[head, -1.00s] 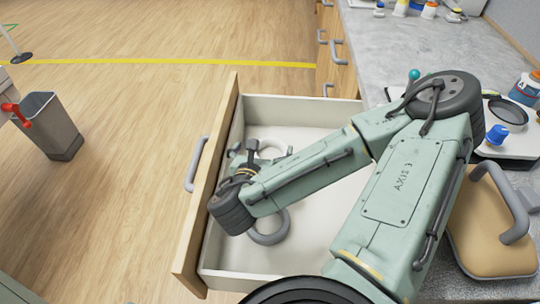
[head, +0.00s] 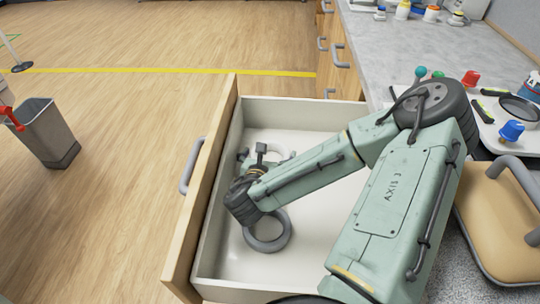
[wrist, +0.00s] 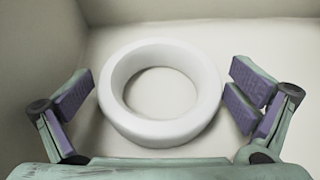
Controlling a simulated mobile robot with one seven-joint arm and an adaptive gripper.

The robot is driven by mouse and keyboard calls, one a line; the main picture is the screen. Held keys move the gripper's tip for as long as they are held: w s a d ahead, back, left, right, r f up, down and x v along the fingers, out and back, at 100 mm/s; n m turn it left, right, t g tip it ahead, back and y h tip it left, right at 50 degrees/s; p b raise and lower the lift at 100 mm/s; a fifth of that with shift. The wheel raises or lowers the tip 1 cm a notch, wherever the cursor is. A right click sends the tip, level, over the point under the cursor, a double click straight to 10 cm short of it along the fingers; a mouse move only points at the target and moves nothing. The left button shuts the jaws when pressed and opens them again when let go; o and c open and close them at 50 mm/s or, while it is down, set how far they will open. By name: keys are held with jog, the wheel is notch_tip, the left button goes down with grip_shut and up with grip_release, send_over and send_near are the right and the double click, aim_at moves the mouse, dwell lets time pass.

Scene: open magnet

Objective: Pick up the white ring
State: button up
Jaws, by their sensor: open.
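The white ring (wrist: 160,128) lies flat on the light drawer floor in the wrist view. My gripper (wrist: 162,90) is open, with one purple-padded finger to the left of the ring and the other to its right. A gap shows between each finger and the ring, and nothing is held. In the head view my gripper (head: 265,158) is down inside the open drawer (head: 310,278). It mostly hides the white ring there.
A grey ring (head: 267,246) lies in the drawer nearer the camera, beside my wrist. The drawer walls stand close around my gripper.

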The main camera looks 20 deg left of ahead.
jog(key=shift+c, duration=0.4)
jog(key=c, duration=1)
jog(key=shift+o, duration=0.2)
